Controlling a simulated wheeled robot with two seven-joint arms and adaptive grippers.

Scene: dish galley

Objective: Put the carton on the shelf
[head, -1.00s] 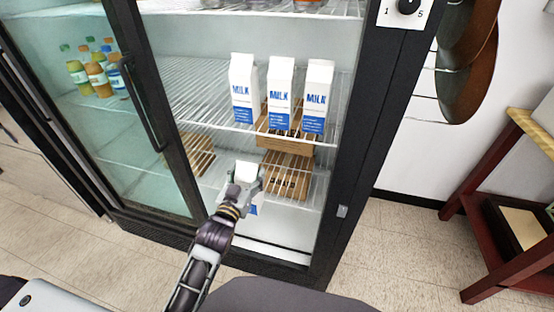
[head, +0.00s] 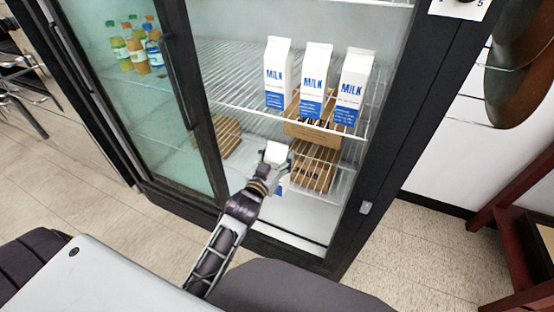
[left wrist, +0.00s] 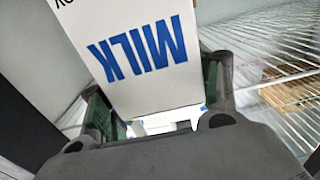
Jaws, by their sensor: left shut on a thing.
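My left gripper (head: 274,172) is shut on a white milk carton (head: 277,152) at the open front of the fridge, below the wire shelf that bears other cartons. In the left wrist view the held carton (left wrist: 135,50) stands between the two fingers, its blue MILK lettering upside down. In the head view my gripper hides much of it. The wire shelf (head: 235,88) has three upright milk cartons in a row: left (head: 278,75), middle (head: 316,82) and right (head: 352,88). My right gripper is not in view.
Brown slatted crates (head: 316,172) sit inside the fridge behind and right of the held carton. Glass (head: 135,110) covers the left part, with bottles (head: 140,50) behind it. The dark frame post (head: 385,130) bounds the opening on the right. The shelf left of the three cartons is bare.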

